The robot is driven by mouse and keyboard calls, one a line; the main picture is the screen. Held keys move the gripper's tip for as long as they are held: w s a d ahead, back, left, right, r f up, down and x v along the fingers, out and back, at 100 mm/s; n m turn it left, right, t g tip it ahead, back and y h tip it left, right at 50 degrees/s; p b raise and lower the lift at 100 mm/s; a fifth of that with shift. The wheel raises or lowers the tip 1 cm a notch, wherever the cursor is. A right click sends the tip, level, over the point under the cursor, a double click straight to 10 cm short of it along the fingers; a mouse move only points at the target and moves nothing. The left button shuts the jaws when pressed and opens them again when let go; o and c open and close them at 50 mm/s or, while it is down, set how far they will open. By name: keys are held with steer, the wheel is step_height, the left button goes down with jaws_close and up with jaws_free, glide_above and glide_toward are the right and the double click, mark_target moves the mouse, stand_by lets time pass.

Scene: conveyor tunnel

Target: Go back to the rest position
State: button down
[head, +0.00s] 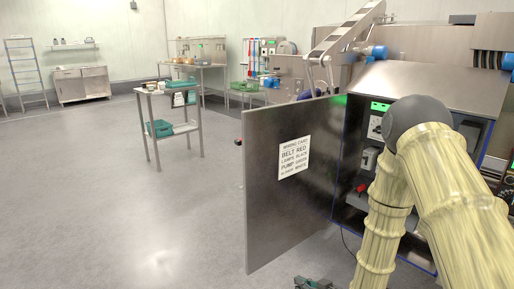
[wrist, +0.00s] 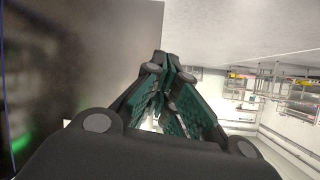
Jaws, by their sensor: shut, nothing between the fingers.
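My gripper (wrist: 166,75) is in the wrist view, its dark fingers with green pads closed together at the tips, with nothing held. In the head view my pale arm rises at the right in front of the open cabinet (head: 360,190). Part of my gripper (head: 316,283) shows at the bottom edge of the head view, low in front of the cabinet. The cabinet's steel door (head: 262,185) stands open and carries a wiring card (head: 294,157). In the wrist view a grey panel (wrist: 125,30) lies close on the left of the fingers.
A small steel trolley (head: 150,92) with green trays stands at the middle left. Farther back are a bench (head: 82,85), a ladder (head: 26,70) and a table with bins (head: 200,68). A conveyor (head: 345,32) rises behind the cabinet. The floor at the left is clear.

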steer(key=s+d+f+m+g+h, duration=0.2)
steer(key=s+f+g, duration=0.1)
steer(key=s+f, duration=0.6)
steer(key=s+d+f+m+g+h, duration=0.1)
steer(key=s+d+f+g+h, duration=0.15)
steer(key=s+f, duration=0.55)
steer(key=s+d+f+m+g+h, duration=0.1)
steer(key=s+d+g, duration=0.15)
steer(key=s, duration=0.85)
steer(key=s+d+f+m+g+h, duration=0.1)
steer(key=s+g+h, duration=0.15)
steer(key=s, duration=0.75)
step_height(320, 180, up, 20)
steer(key=p, duration=1.9)
steer(key=shift+s+a+y+p, duration=0.2)
steer(key=shift+y+p, duration=0.1)
steer(key=shift+p, duration=0.05)
